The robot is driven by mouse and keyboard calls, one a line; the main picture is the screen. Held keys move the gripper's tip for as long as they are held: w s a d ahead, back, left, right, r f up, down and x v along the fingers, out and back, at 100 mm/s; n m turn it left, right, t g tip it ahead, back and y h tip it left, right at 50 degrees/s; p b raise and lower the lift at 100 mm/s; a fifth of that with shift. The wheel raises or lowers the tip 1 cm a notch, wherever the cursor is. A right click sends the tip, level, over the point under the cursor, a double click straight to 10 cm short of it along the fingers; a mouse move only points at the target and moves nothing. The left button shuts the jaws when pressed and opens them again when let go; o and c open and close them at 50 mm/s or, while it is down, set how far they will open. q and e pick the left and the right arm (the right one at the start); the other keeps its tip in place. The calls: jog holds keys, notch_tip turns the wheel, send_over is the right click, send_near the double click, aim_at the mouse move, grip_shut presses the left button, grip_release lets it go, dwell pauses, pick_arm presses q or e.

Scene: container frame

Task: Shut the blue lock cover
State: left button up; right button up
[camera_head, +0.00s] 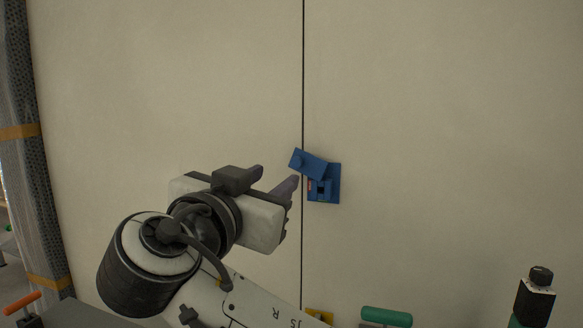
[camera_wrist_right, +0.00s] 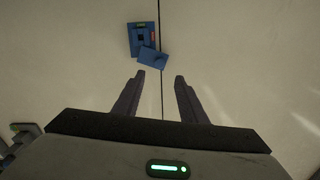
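The blue lock (camera_head: 333,185) is fixed on the pale panel, just right of the dark vertical seam. Its blue cover (camera_head: 308,163) is swung open and tilted, sticking out to the upper left and exposing the dark and red-orange parts inside. In the right wrist view the lock (camera_wrist_right: 134,33) is at the top, with the cover (camera_wrist_right: 153,57) at its lower right. My right gripper (camera_head: 277,178) is open and empty, left of the lock. In the wrist view its fingertips (camera_wrist_right: 160,76) are apart, close to the cover with a visible gap. My left gripper is not in view.
The pale panel (camera_head: 430,110) is flat and mostly clear around the lock. A green handle (camera_head: 386,316) and a yellow part (camera_head: 319,315) show at the bottom edge. A grey post (camera_head: 38,170) runs along the left.

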aim_at(295, 163)
jog(key=p+x, duration=0.1)
jog(key=x, duration=0.3)
jog(key=p+x, duration=0.2)
jog(key=x, duration=0.3)
jog(key=shift+d+r, duration=0.1)
jog(key=shift+r, duration=0.1)
jog(key=shift+w+d+f, duration=0.1)
jog(key=shift+w+f, duration=0.05)
jog(key=shift+w, duration=0.35)
grip_shut()
